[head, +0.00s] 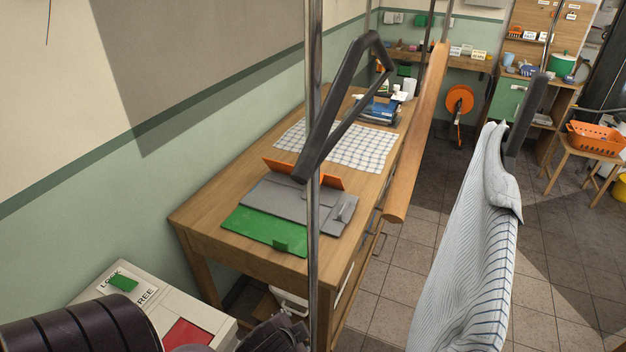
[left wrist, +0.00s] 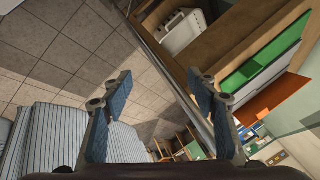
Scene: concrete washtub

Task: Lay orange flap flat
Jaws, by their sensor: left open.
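The orange flap (head: 325,180) stands raised along the far edge of the grey folding board (head: 280,207) on the wooden table (head: 200,210). A grey panel partly hides it. The green flap (head: 262,232) lies flat at the board's near side. In the left wrist view, the orange flap (left wrist: 272,98) and green flap (left wrist: 265,70) show at the right, beyond the fingers. My right gripper is not in view.
A checked cloth (head: 350,145) lies behind the board. A metal post (head: 314,260) and dark bars cross in front of the table. A pale box (head: 150,300) sits at lower left.

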